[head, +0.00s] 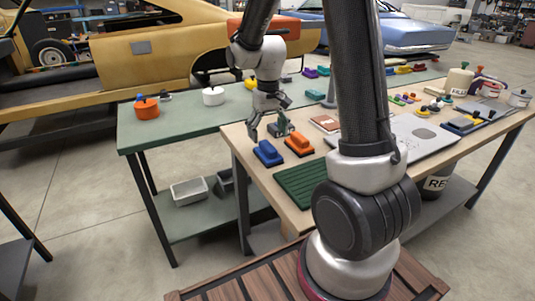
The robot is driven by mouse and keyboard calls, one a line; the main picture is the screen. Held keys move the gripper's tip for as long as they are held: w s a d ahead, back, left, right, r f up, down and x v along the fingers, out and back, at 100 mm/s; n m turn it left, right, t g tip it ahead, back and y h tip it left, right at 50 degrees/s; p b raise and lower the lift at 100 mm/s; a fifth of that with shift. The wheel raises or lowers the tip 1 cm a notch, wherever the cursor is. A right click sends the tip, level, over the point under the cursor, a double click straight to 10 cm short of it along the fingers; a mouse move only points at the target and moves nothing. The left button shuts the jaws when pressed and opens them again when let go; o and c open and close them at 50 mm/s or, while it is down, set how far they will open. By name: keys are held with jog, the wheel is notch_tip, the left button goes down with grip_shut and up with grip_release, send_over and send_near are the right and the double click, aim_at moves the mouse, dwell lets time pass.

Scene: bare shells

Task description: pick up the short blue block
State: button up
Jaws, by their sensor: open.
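A blue block (267,153) with a narrower raised top lies near the corner of the wooden table (240,139) in the head view. My gripper (271,132) hangs open, pointing down, just behind and above this block. The fingers look apart from it, with nothing between them that I can make out. A dark green piece (281,127) is close to the right finger and partly hidden by it. An orange block (299,146) of similar shape sits just right of the blue one.
A large grey panel (424,140) is on the right. A green table (180,119) behind holds an orange pot (146,109) and a white pot (213,96). My arm hides part of the wooden table.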

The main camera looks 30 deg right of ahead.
aim_at(268, 145)
jog(key=f, duration=0.7)
jog(key=shift+w+d+f, duration=0.1)
jog(key=shift+w+f, duration=0.1)
jog(key=shift+f, duration=0.15)
jog(key=shift+c, duration=0.4)
jog(key=c, duration=1.1)
jog(key=shift+o, duration=0.2)
notch_tip(268, 145, up, 10)
jog(key=shift+r, duration=0.1)
